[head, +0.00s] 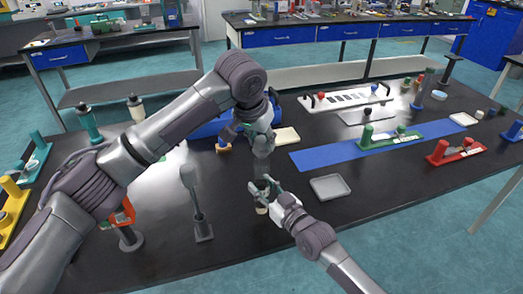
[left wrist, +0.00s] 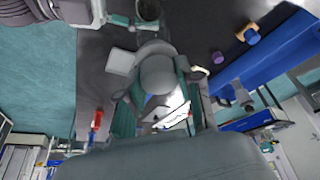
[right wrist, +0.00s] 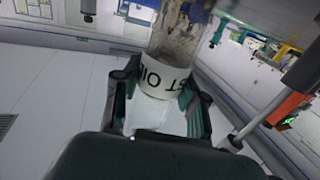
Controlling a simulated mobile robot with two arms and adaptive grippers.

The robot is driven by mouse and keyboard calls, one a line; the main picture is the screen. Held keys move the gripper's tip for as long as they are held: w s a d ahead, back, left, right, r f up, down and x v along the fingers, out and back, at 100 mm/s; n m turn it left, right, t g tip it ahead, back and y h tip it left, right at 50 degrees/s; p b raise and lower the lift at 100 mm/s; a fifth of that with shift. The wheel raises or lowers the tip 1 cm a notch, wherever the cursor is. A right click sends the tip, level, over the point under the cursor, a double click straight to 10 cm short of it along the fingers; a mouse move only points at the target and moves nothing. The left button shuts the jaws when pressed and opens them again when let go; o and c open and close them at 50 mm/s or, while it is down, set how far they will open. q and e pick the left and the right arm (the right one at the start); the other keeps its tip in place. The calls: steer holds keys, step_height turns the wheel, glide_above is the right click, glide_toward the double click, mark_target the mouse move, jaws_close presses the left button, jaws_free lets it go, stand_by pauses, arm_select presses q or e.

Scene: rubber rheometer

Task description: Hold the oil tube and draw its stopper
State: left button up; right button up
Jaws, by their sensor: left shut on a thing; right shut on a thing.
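The oil tube (right wrist: 175,40) is clear glass with a brownish smear inside and a white label reading "OIL" upside down in the right wrist view. My right gripper (right wrist: 160,100) is shut around it near the label. In the head view my right gripper (head: 263,191) holds it over the bench. My left gripper (head: 262,138) is directly above, shut on the rounded grey stopper (left wrist: 160,72). In the left wrist view a dark round mouth, apparently the tube's (left wrist: 148,10), appears apart from the stopper. The stopper's lower end is hard to make out.
A grey tray (head: 330,187) lies right of the tube, beside a blue mat (head: 312,156). A grey post on a stand (head: 198,205) stands to the left. A cream pad (head: 287,136) and a blue object (head: 208,128) lie behind.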

mark_target(262, 139)
arm_select(q)
step_height(262, 139, up, 11)
steer(key=shift+r, duration=0.2)
stand_by(0.6)
arm_select(e)
steer(key=o, duration=1.3)
